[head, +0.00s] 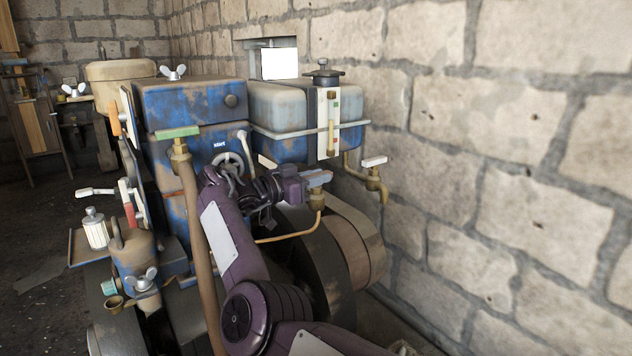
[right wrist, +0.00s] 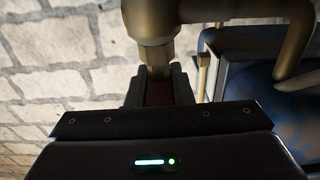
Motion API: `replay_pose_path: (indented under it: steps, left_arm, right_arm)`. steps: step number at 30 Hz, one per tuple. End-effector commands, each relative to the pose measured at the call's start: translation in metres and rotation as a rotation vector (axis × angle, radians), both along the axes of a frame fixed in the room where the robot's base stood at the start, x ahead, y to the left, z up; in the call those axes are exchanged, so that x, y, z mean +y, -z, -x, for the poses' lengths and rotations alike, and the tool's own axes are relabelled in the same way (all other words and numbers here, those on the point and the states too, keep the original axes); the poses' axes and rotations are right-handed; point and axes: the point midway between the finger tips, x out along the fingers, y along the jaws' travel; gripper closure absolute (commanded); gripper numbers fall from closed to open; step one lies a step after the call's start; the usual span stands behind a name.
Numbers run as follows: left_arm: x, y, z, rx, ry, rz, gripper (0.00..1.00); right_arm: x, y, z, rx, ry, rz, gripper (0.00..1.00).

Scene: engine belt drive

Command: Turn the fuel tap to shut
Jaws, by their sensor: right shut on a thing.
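My right gripper (head: 311,180) reaches in from below, in front of the blue engine, and is shut on the handle of a brass tap (head: 317,200). A thin copper pipe runs from this tap toward the lower left. In the right wrist view, the gripper's fingers (right wrist: 158,92) close around a reddish-brown handle, with the brass tap body (right wrist: 155,25) above it. The fingers hide most of the handle, so its exact angle is unclear. The grey-and-blue fuel tank (head: 280,108) is above the tap. My left gripper is not in view.
A brass tap with a white lever (head: 374,162) is to the right, near the stone wall (head: 500,150). A green-handled tap (head: 178,133) tops a brown pipe on the left. A wide pulley (head: 345,250) lies beneath my gripper. Floor (head: 45,215) shows at left.

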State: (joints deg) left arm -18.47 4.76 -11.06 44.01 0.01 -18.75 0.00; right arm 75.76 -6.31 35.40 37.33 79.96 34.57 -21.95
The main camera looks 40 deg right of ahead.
Motion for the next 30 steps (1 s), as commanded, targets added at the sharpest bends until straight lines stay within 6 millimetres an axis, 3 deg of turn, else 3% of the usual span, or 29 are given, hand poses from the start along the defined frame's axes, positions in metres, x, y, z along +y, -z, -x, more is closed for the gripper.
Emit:
replay_pose_path:
  steps: [8,9,13,23,27,30]
  left_arm:
    - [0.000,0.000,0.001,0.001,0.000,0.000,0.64]
    - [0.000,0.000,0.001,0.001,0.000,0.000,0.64]
    - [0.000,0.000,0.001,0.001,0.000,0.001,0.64]
    - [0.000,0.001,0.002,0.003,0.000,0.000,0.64]
    - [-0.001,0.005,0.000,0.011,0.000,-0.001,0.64]
    - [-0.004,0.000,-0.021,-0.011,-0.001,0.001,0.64]
  right_arm:
    - [-0.001,-0.002,0.000,-0.003,0.002,0.002,1.00]
    - [-0.001,-0.002,0.000,-0.003,0.002,0.002,0.76]
    - [-0.001,-0.002,0.000,-0.003,0.001,0.002,0.59]
    - [0.002,0.000,0.000,-0.002,0.000,0.000,0.58]
    - [0.020,0.002,-0.004,-0.002,-0.004,-0.001,0.58]
    - [0.038,0.002,-0.006,-0.003,-0.004,-0.003,0.58]
